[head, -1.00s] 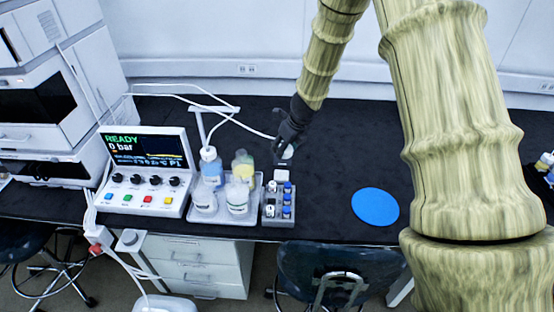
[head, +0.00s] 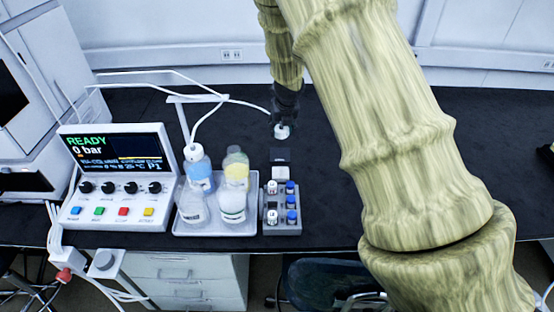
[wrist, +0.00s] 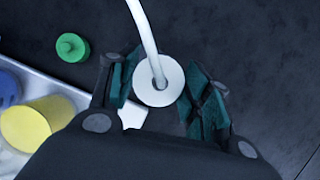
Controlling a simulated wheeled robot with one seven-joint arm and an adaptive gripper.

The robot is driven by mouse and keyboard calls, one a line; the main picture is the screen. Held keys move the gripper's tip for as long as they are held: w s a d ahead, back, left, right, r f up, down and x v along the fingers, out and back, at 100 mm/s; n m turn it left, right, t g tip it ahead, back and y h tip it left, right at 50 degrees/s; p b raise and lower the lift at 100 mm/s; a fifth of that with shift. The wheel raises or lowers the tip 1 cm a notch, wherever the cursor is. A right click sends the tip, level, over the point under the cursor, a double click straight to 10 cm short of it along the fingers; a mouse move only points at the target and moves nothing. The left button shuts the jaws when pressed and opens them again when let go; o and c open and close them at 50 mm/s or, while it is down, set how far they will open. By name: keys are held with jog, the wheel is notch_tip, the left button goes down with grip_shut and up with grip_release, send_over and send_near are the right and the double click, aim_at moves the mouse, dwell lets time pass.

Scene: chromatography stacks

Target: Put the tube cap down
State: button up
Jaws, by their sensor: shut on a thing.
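The tube cap (wrist: 173,94) is a white disc with a white tube (wrist: 142,25) rising from its middle. In the wrist view it sits between the fingers of my gripper (wrist: 159,90), which is shut on it. In the head view my dark gripper (head: 284,113) is over the black bench behind the vial rack, with the white cap (head: 282,132) at its lower end. The tube runs left from the gripper to a white stand (head: 182,128). I cannot tell whether the cap touches the bench.
A grey tray (head: 214,231) holds several bottles, one blue with a white tubed cap (head: 193,152). A vial rack (head: 282,224) stands beside it, and a control unit (head: 112,176) is further left. A green cap-like piece (wrist: 72,47) lies left of my gripper. Bare bench lies behind.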

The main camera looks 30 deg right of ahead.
aim_at(284, 132)
jog(key=shift+w+f, duration=0.2)
jog(key=shift+f, duration=0.15)
notch_tip(284, 132, down, 5)
jog(key=shift+a+f+b, duration=0.1)
jog(key=shift+a+b, duration=0.05)
jog(key=shift+b, duration=0.45)
jog(key=shift+s+f, duration=0.1)
jog(key=shift+f, duration=0.45)
jog(key=shift+f+b, duration=0.6)
jog(key=shift+f, duration=0.95)
jog(key=shift+f, duration=0.15)
jog(key=o, duration=1)
jog(key=p+v, duration=0.1)
jog(key=v, duration=1.1)
jog(key=shift+p, duration=0.4)
